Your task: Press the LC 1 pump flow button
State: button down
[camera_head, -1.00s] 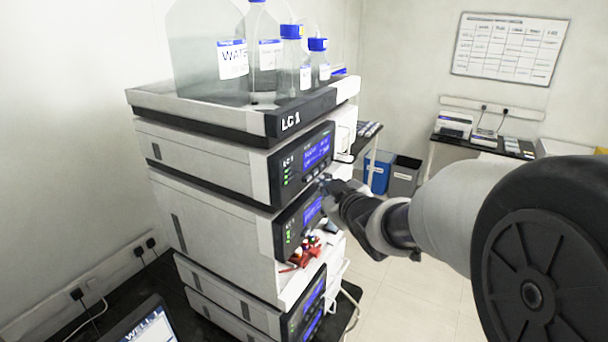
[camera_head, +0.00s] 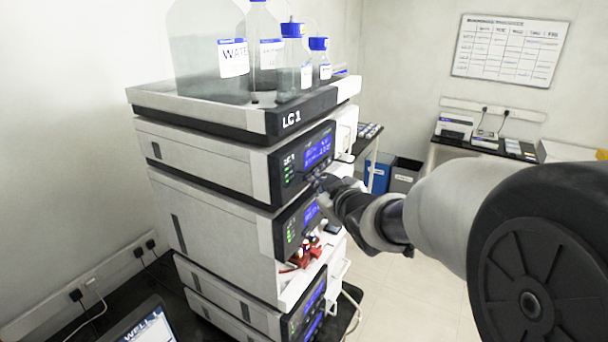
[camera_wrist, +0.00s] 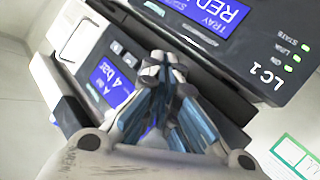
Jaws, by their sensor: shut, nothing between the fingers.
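The LC 1 stack has an upper module (camera_head: 205,160) with a dark front panel, a blue display (camera_head: 318,150), green lights and a row of small buttons below. A second module (camera_head: 215,225) with its own blue display sits beneath it. My gripper (camera_head: 322,183) is shut and empty, with its tips close to the upper panel's lower edge. In the wrist view, the gripper (camera_wrist: 162,65) points between a display reading "bar" (camera_wrist: 112,83) with small buttons (camera_wrist: 122,52) and a panel marked LC 1 (camera_wrist: 265,78). I cannot tell whether the tips touch a button.
Bottles with blue caps (camera_head: 291,70) stand in the tray (camera_head: 190,103) on top. Red-capped items (camera_head: 305,255) sit in the lower module's opening. A laptop-like screen (camera_head: 150,328) is at the lower left. Blue and grey bins (camera_head: 405,172) and open floor lie beyond to the right.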

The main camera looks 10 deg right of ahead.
jog(key=shift+w+a, duration=0.1)
jog(key=shift+a, duration=0.1)
dwell(0.6)
jog(key=shift+s+d, duration=0.5)
jog(key=shift+d, duration=0.2)
jog(key=s+d+p, duration=0.1)
jog(key=d, duration=0.1)
jog(key=s+d+p, duration=0.1)
jog(key=s+d, duration=0.1)
jog(key=shift+f, duration=0.1)
dwell(0.7)
